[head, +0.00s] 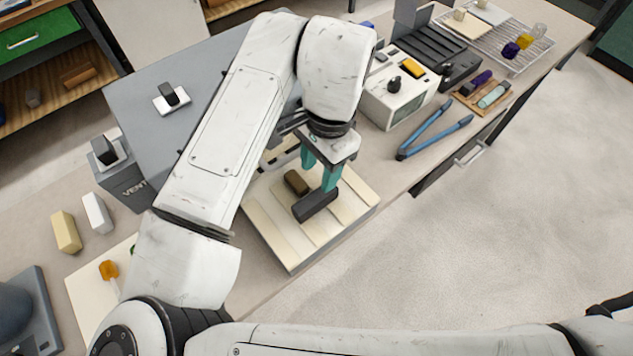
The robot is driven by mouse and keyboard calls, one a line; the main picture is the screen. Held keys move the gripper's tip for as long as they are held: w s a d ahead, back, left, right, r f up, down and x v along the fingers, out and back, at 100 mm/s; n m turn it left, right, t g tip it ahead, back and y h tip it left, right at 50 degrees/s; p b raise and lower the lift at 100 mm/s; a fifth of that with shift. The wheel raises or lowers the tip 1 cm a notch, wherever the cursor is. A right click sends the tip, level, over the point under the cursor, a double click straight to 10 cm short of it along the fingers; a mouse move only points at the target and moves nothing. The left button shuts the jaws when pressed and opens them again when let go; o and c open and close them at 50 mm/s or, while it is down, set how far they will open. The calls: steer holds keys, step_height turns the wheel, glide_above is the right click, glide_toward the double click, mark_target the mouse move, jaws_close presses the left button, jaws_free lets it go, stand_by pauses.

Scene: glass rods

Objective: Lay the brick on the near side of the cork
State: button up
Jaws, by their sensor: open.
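A dark grey bar-shaped block (315,205), which looks like the brick, lies on a cream slatted board (284,248). A smaller brown piece (296,182), which looks like the cork, lies just behind it on the board. The two are close together; I cannot tell whether they touch. My gripper (319,179) points down over the board with its two teal fingers apart. The nearer finger ends at the right end of the grey block and hides a little of it. Nothing shows held between the fingers.
A cream-coloured instrument (396,102) stands behind the board to the right. Blue-handled tongs (434,138) lie right of it. A wire rack (520,52) is at the back right. Yellow (66,232) and white (97,213) blocks stand at the left. My arm hides part of the bench.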

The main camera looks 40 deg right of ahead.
steer(key=shift+d+r, duration=0.15)
steer(key=shift+r, duration=1.1)
steer(key=shift+f, duration=0.1)
